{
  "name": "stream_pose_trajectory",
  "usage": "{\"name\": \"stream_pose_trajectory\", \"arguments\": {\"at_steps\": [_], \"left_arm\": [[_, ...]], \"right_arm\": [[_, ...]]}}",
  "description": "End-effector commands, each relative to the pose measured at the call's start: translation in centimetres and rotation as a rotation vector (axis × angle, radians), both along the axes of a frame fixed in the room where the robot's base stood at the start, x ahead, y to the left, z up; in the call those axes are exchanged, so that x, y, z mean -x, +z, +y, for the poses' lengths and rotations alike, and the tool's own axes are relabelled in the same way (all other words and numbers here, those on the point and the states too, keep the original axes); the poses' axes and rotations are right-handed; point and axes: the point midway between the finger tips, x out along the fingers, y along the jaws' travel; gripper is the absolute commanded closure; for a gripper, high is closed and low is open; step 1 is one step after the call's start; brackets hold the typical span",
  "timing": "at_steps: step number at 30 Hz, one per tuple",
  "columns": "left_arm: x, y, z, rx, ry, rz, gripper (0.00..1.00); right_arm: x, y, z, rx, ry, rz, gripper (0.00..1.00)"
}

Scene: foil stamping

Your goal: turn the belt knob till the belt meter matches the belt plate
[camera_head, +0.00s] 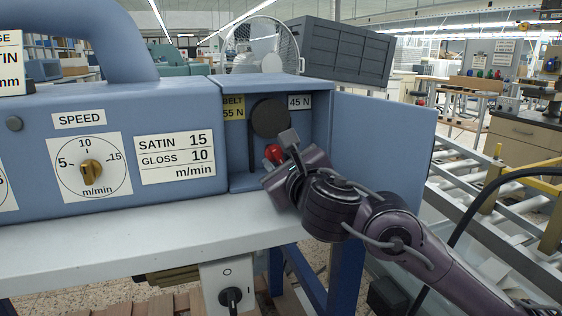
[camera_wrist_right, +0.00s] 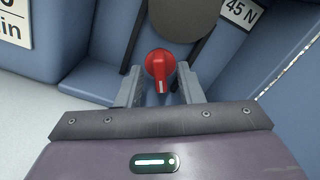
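The red belt knob (camera_wrist_right: 160,66) sits inside the open blue bay; it also shows in the head view (camera_head: 273,153). In the right wrist view its white mark points down toward my gripper. My right gripper (camera_wrist_right: 158,84) is open, with one finger on each side of the knob and visible gaps. The yellow belt plate (camera_head: 233,107) reads "BELT 55 N", its left edge partly cut off. The white belt meter (camera_head: 299,102) reads "45 N"; it also shows in the right wrist view (camera_wrist_right: 241,12). My left gripper is not in view.
A dark round pulley (camera_head: 270,117) with a belt is above the knob. The bay's blue door (camera_head: 383,145) stands open at the right. The speed dial (camera_head: 90,168) and a SATIN/GLOSS label (camera_head: 175,154) are on the panel at left. The pale ledge (camera_head: 130,235) below is clear.

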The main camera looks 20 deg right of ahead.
Motion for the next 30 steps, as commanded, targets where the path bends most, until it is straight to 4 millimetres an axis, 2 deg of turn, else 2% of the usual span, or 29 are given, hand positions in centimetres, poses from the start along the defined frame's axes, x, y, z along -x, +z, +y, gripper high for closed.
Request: {"name": "stream_pose_trajectory", "arguments": {"at_steps": [2, 9, 20, 30], "left_arm": [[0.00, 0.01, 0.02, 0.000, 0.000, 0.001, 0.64], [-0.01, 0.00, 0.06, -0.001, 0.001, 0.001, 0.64], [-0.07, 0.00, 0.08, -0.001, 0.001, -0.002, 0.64], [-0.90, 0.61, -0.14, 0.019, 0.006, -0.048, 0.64]], "right_arm": [[0.02, 0.01, 0.00, 0.000, 0.000, 0.000, 0.68], [0.03, 0.00, -0.01, 0.000, 0.000, 0.000, 0.99], [0.03, 0.00, -0.02, -0.028, 0.000, 0.001, 1.00], [0.02, 0.02, -0.07, -0.227, -0.001, 0.006, 1.00]]}}
